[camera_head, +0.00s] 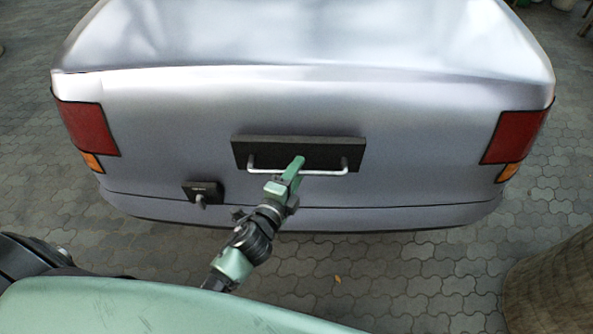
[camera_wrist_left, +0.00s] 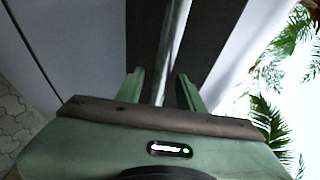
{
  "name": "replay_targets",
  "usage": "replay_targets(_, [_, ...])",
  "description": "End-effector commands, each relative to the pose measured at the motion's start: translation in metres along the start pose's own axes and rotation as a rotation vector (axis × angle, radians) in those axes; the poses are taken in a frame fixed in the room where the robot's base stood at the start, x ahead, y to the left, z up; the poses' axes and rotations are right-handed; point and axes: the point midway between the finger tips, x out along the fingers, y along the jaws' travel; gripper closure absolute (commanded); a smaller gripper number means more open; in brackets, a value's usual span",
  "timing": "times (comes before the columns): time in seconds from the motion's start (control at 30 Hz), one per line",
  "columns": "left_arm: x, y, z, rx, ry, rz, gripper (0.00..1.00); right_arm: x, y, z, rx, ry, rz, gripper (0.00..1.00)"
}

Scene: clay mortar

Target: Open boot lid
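The boot lid (camera_head: 180,130) is the silver-lilac rear panel of a car and looks shut. A black plate (camera_head: 325,152) on it carries a silver bar handle (camera_head: 257,171). My left gripper (camera_head: 297,165) is at the handle, left of its middle, and hides part of it. In the left wrist view the handle bar (camera_wrist_left: 166,60) runs between the two green fingers of my left gripper (camera_wrist_left: 160,88). The fingers are apart, with a gap visible on each side of the bar. My right gripper is not in view.
A small black plate with a latch-like fitting (camera_head: 203,190) sits lower left on the car. Red tail lights (camera_head: 88,128) flank the panel. A round brown object (camera_head: 555,285) stands at the lower right. Grey paving (camera_head: 400,280) behind the car is clear.

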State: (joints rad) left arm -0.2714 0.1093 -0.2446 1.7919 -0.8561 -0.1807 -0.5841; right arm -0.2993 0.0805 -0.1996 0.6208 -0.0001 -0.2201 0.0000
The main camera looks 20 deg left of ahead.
Motion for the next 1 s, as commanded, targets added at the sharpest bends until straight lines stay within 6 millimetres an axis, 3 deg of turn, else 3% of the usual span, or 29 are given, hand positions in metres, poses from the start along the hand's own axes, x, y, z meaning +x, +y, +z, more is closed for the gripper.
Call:
replay_targets(0.13, [-0.0002,0.0002,-0.0001,-0.001,0.000,0.000,0.62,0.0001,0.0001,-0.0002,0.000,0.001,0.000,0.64])
replay_targets(0.27, [-0.0003,0.0003,-0.0001,-0.001,0.000,0.000,0.95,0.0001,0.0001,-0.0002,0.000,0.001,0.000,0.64])
replay_targets(0.3, [-0.0003,0.0003,-0.0001,-0.001,0.000,0.000,1.00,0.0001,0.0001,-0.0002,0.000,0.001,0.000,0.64])
replay_targets(1.0, [-0.0006,0.0007,0.0000,0.000,0.000,0.001,1.00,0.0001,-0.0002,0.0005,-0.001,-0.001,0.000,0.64])
